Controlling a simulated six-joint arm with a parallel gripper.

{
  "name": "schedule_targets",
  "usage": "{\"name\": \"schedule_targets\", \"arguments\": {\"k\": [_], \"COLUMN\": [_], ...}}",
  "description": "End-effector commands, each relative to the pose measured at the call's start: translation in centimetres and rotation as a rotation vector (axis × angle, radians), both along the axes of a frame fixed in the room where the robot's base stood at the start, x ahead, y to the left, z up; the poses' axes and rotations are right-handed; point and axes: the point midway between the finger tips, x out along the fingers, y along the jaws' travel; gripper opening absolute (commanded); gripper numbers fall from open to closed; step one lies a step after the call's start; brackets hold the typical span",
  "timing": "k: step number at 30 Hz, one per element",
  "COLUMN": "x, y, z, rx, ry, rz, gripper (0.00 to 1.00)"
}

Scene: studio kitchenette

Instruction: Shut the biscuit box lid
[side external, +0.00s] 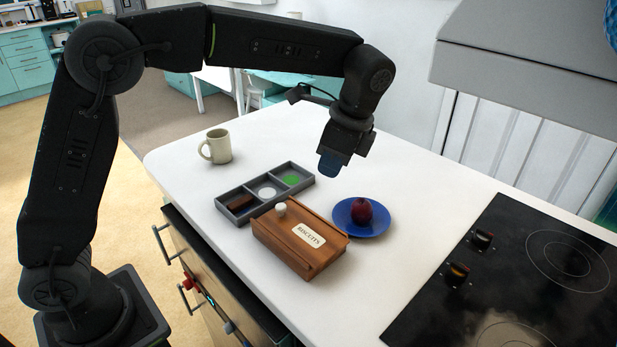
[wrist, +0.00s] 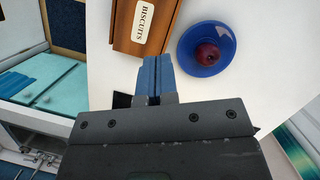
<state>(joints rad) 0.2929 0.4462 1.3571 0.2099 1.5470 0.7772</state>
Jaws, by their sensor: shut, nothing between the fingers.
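The wooden biscuit box (side external: 283,252) sits on the white worktop. Its lid, with a white "BISCUITS" label (side external: 308,235) and a pale knob (side external: 281,209) near one edge, lies flat over the top; no open gap shows. In the wrist view only part of the box (wrist: 165,22) is seen, at the top, with the knob out of frame. My gripper (side external: 329,165) is above the worktop, behind the box and apart from it. Its blue fingers (wrist: 156,75) are together and empty.
A blue plate (side external: 345,225) with a dark red fruit (side external: 361,211) stands close right of the box. A grey three-part tray (side external: 229,213) is close behind it to the left. A beige mug (side external: 218,147) stands farther back. A black hob (side external: 500,275) is at the right.

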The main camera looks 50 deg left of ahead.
Motion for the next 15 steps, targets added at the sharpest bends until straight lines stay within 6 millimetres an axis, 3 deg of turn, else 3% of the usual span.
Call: {"name": "schedule_targets", "arguments": {"k": [5, 15], "x": [-0.2, -1.2], "y": [0.6, 2.4], "z": [-1.5, -8.0], "rx": [0.001, 0.002], "ry": [0.002, 0.003], "rz": [0.002, 0.003], "gripper": [0.0, 0.0]}}
